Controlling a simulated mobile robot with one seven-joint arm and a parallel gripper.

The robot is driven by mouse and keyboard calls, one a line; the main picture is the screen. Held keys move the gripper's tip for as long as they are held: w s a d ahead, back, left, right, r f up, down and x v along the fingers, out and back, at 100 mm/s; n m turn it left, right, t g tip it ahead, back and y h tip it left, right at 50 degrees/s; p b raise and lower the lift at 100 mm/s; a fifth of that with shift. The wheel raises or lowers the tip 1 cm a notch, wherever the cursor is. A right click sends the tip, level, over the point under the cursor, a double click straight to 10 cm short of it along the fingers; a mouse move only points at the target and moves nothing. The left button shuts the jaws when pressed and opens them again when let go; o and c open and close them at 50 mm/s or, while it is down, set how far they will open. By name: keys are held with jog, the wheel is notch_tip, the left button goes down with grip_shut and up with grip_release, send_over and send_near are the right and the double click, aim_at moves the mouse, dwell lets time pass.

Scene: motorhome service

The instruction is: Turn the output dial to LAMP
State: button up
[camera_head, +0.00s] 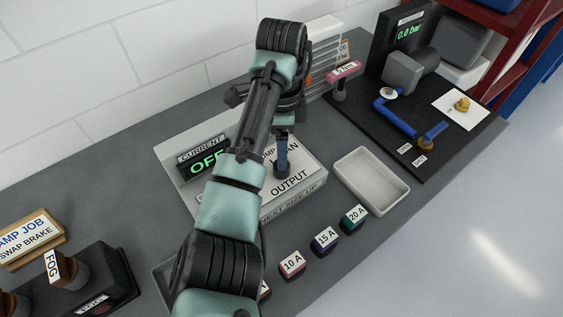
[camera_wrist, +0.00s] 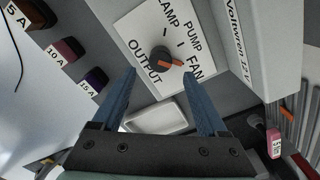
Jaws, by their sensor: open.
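The output dial (camera_wrist: 163,57) is a dark round knob with an orange pointer on a white plate marked LAMP, PUMP, FAN and OUTPUT. In the wrist view the pointer is turned toward FAN. My gripper (camera_wrist: 160,73) is open, its two blue fingers apart, with the dial showing between and just beyond the tips. I cannot tell whether the fingers touch it.
A CURRENT display (camera_head: 205,160) reading OFF is left of the plate. An empty white tray (camera_head: 370,180) lies to the right. Fuses marked 10 A (camera_head: 292,263), 15 A (camera_head: 324,238) and 20 A (camera_head: 354,217) stand in front.

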aim_at(280, 175)
notch_tip(280, 175, down, 6)
jog(key=shift+f+p, duration=0.1)
jog(key=shift+p, duration=0.25)
jog(key=shift+c, duration=0.2)
grip_shut()
